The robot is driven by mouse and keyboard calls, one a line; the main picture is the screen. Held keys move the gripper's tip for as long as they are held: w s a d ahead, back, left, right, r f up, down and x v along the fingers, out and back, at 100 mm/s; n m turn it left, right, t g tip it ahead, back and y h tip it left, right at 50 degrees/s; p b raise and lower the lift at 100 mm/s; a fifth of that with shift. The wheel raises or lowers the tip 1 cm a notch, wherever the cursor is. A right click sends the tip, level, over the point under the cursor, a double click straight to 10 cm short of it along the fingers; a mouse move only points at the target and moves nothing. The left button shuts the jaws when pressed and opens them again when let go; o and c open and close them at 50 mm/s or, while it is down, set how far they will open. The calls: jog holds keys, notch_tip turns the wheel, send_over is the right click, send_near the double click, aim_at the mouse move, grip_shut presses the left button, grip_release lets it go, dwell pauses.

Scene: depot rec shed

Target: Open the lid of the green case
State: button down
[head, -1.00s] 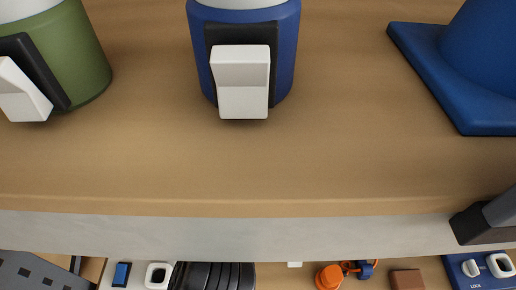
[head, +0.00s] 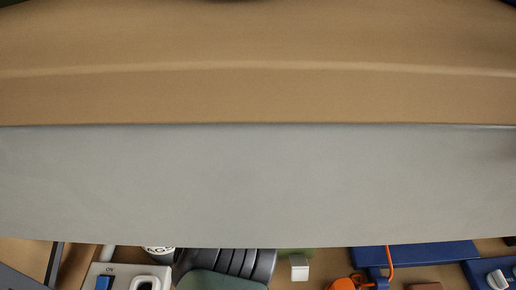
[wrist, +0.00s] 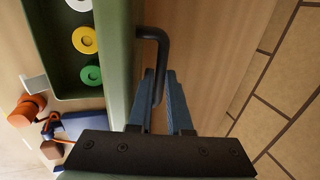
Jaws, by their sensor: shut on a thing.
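The green case (wrist: 44,70) is at the left of the wrist view, with its inside showing. It holds a white ring (wrist: 79,5), a yellow ring (wrist: 85,40) and a green ring (wrist: 91,75). Its green lid (wrist: 116,50) stands raised, seen nearly edge-on, with a bent black handle (wrist: 155,33) on its outer side. My gripper (wrist: 160,78) is shut on this handle, its blue-grey fingers on either side. A pale latch (wrist: 36,83) sticks out from the case's left side. In the head view a shelf hides most of the work area, and my gripper cannot be made out.
The shelf's wooden top (head: 250,95) and grey front (head: 250,185) fill most of the head view. Below it are a white box with a blue switch (head: 104,282) and an orange object (head: 342,284).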

jog(key=shift+w+r, duration=0.1)
jog(key=shift+w, duration=0.15)
jog(key=c, duration=1.1)
grip_release()
jog(key=shift+s+r, duration=0.1)
jog(key=b+v, duration=0.4)
jog(key=v, duration=0.8)
jog(key=shift+s+a+r, duration=0.1)
jog(key=shift+r, duration=0.3)
